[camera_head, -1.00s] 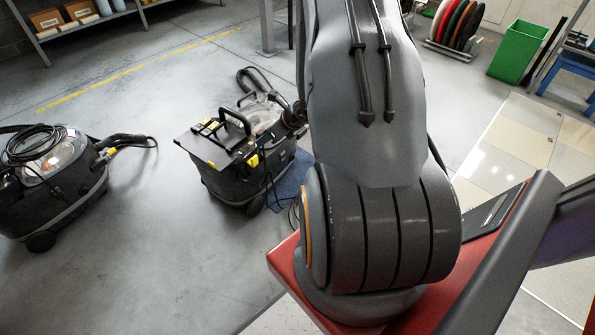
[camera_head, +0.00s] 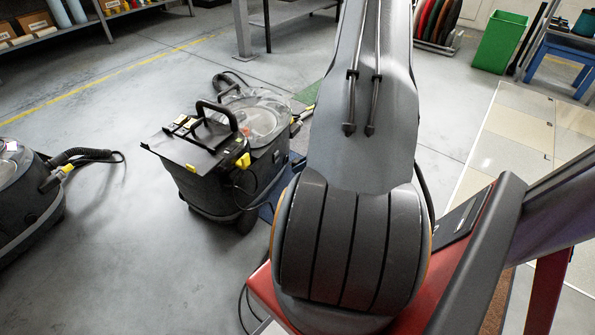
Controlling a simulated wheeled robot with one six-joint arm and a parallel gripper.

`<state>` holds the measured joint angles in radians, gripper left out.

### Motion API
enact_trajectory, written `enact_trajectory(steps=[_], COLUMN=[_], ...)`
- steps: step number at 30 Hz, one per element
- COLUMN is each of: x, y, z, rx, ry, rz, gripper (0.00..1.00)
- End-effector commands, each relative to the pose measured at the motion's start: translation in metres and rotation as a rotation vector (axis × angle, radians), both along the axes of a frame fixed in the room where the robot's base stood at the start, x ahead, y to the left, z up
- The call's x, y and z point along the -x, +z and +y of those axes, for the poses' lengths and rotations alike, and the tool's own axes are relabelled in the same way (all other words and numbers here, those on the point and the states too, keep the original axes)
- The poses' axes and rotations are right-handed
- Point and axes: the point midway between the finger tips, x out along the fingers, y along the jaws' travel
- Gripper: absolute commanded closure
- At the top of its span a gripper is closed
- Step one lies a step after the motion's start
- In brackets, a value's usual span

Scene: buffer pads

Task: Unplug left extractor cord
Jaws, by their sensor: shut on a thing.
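A dark grey extractor (camera_head: 25,205) stands at the left edge of the head view, partly cut off by the frame. Its black hose (camera_head: 85,155) with a yellow fitting sticks out to the right. A second extractor (camera_head: 225,160) with a black handle, yellow clips and a clear lid stands left of my arm. A thin black cord (camera_head: 241,300) hangs in a loop beside the red part at the bottom. A plug or socket cannot be made out. My gripper is hidden behind my arm.
A shelf (camera_head: 75,30) with boxes and bottles stands at the back left. A green bin (camera_head: 499,42), a rack of coloured discs (camera_head: 440,25) and a blue stool (camera_head: 560,60) are at the back right. Pale floor tiles (camera_head: 520,130) lie to the right. The grey floor at lower left is open.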

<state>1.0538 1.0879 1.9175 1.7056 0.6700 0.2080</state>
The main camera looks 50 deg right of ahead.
Motion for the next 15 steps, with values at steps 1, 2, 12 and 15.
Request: enact_trajectory(steps=[1,2,12,15], x=[0.001,0.002,-0.017,-0.028], y=[-0.006,-0.007,-0.009,-0.009], z=[-0.002,-0.003,0.000,0.003], rx=[-0.001,0.000,0.001,0.001], ry=[-0.001,-0.001,0.001,0.001], rz=[0.000,0.001,0.001,0.001], gripper=[1.00,1.00,1.00,1.00])
